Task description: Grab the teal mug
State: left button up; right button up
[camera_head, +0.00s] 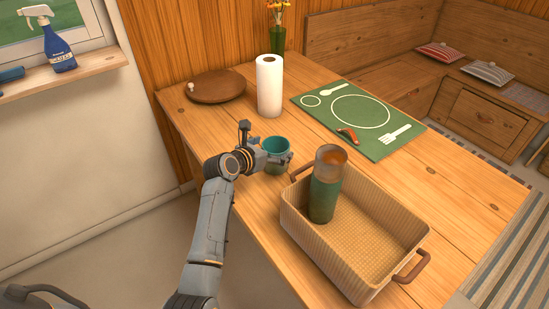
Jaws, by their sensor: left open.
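The teal mug (275,146) stands upright on the wooden table near its left edge. My left gripper (276,158) comes in from the left at the mug's height, right up against the mug's near side. Its fingers are open and appear to lie beside the mug's wall. Whether they touch it I cannot tell. Part of the mug's lower body is hidden by the gripper. My right gripper is not in view.
A woven basket (292,213) with leather handles holds a green tumbler (325,190), close right of the mug. Behind stand a paper towel roll (269,88) and a round wooden board (216,88). A green placemat (385,142) lies to the right.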

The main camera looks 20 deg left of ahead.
pick_arm(q)
jog(key=shift+w+d+f, duration=0.2)
jog(key=shift+w+f, duration=0.05)
jog(key=shift+w, duration=0.35)
jog(key=shift+r, duration=0.15)
jog(key=c, duration=1.4)
